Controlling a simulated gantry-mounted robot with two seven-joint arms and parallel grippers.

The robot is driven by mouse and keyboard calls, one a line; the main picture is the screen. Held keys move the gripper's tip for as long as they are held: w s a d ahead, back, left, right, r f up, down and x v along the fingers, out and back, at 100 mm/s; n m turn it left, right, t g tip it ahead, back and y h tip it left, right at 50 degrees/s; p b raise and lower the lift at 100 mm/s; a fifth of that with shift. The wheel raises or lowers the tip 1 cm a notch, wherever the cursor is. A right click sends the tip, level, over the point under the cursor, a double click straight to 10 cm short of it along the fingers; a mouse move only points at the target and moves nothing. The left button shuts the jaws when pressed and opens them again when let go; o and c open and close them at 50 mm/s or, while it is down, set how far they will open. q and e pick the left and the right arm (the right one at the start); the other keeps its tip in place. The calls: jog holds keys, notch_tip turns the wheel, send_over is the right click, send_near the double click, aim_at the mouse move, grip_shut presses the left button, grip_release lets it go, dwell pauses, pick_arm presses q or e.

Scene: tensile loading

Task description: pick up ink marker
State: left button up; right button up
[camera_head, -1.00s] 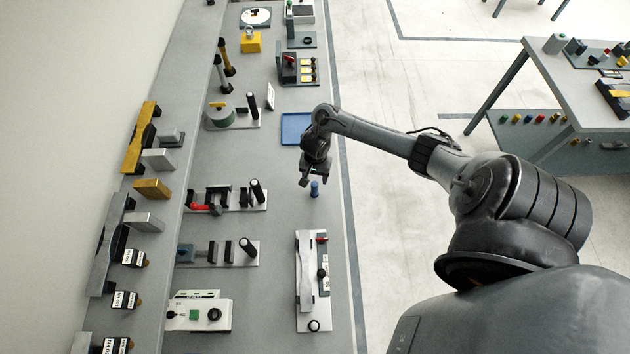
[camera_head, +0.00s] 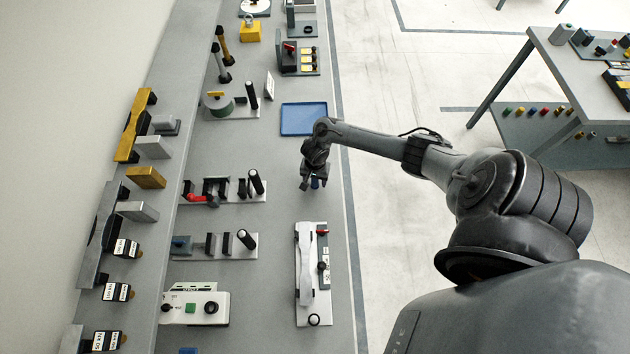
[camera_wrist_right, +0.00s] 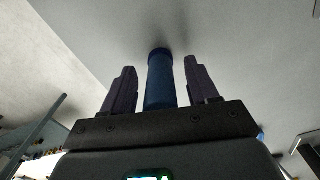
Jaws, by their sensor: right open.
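The ink marker, a small blue cylinder (camera_head: 316,183), stands upright on the bench and is partly hidden by my right gripper (camera_head: 310,185) in the head view. In the right wrist view the blue marker (camera_wrist_right: 160,80) lies between the two dark fingers of my right gripper (camera_wrist_right: 160,88). The fingers are open, with a gap visible on each side of the marker. My left gripper is not in view.
A blue tray (camera_head: 303,119) lies behind the gripper. A fixture with a pale specimen-shaped bar (camera_head: 306,265) lies in front of it. Fixtures with black posts (camera_head: 256,182) stand to the left. The bench's right edge is close by.

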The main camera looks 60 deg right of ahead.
jog(key=shift+f, duration=0.1)
grip_shut()
dwell(0.3)
jog(key=shift+r, duration=0.2)
